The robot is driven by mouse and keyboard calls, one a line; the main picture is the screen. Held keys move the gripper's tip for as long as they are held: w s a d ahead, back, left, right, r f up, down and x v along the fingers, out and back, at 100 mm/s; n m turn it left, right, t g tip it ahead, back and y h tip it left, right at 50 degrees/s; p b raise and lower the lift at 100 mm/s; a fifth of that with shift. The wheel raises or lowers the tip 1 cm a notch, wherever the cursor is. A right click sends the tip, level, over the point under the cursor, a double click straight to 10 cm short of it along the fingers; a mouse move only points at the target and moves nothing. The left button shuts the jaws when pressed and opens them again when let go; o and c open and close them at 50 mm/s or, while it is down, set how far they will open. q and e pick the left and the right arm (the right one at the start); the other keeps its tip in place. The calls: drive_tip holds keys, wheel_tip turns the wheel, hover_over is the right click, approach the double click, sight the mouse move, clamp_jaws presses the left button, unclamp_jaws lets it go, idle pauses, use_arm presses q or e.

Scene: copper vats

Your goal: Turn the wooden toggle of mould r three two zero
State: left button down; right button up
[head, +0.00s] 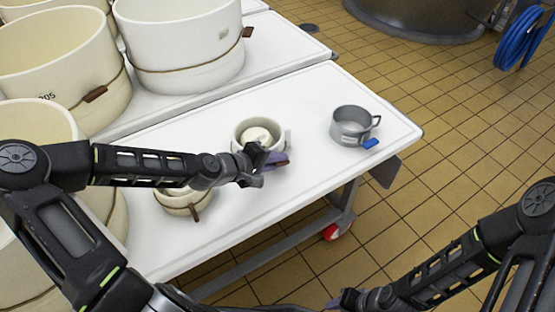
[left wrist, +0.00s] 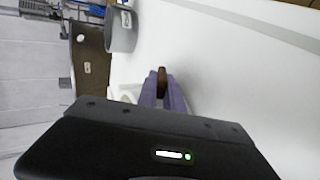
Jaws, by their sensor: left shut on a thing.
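A small cream mould (head: 241,129) with a pale round thing inside stands on the white table. My left gripper (head: 280,160) is at its right front side, its purple fingers shut on a brown wooden toggle (head: 284,163). In the left wrist view the toggle (left wrist: 161,80) sits between the fingertips (left wrist: 163,92). A second small mould (head: 178,208), partly behind my left arm, has a brown toggle (head: 196,216) hanging at its front. No number on either small mould is readable. My right gripper (head: 328,307) is low at the bottom edge, mostly cut off.
A grey metal cup (head: 350,126) with a handle stands at the table's right end, a blue piece (head: 371,143) beside it. Large cream moulds (head: 185,45) fill the back and left. The white table (head: 310,110) is clear between small mould and cup. Tiled floor lies right.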

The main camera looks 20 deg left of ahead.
use_arm(q)
drive_tip(key=c, duration=1.5)
unclamp_jaws()
drive_tip(key=shift+s, duration=0.1)
drive_tip(key=p+v, duration=0.3)
drive_tip(key=v, duration=0.4)
drive_tip(key=shift+r, duration=0.1)
drive_tip(key=shift+s+a+r, duration=0.1)
drive_tip(key=shift+s+a, duration=0.1)
